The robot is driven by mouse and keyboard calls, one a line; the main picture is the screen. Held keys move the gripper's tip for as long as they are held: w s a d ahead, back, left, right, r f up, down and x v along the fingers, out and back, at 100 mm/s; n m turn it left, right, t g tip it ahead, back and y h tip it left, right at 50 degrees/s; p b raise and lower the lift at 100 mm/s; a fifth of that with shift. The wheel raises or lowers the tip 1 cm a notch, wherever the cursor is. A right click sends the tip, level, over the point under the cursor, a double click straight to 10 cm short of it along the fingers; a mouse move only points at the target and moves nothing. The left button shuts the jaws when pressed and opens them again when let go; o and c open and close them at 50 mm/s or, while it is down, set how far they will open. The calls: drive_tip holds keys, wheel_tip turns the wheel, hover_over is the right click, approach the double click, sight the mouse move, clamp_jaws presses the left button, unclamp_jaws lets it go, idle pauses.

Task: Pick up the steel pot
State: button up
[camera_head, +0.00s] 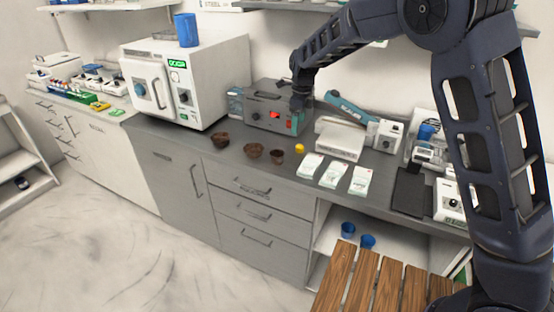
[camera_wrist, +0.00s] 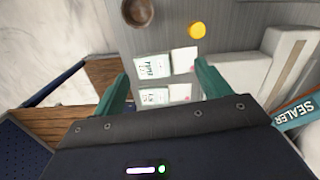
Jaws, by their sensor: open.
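I cannot make out a clearly steel-coloured pot in either view. Three small brown round vessels stand on the grey counter: a left one (camera_head: 220,140), a middle one (camera_head: 253,150) and a right one (camera_head: 277,157). One brown vessel (camera_wrist: 138,12) shows at the top edge of the wrist view, cut off by the frame. My gripper (camera_wrist: 162,70) is open, its two teal fingers apart with nothing held. In the head view my gripper (camera_head: 297,102) hangs in front of the grey device at the back of the counter, above and behind the right vessel.
A yellow round thing (camera_head: 299,148) sits right of the vessels; it also shows in the wrist view (camera_wrist: 196,30). White packets (camera_head: 333,174) lie farther right. A grey device (camera_head: 265,114) and a large white machine (camera_head: 190,80) stand behind. A wooden slatted surface (camera_head: 363,277) is in front.

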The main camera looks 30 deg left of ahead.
drive_tip(key=m, duration=0.1)
approach(277, 153)
wheel_tip(277, 153, up, 2)
drive_tip(key=s, duration=0.3)
drive_tip(key=shift+h, duration=0.3)
drive_tip(key=f, duration=0.5)
drive_tip(key=shift+d+f, duration=0.15)
drive_tip(key=shift+d, duration=0.15)
drive_tip(key=shift+w+f, duration=0.2)
drive_tip(key=shift+f, duration=1.15)
drive_tip(key=shift+w+f, duration=0.2)
drive_tip(key=shift+f, duration=1.15)
drive_tip(key=c, duration=1)
drive_tip(key=shift+r, duration=0.15)
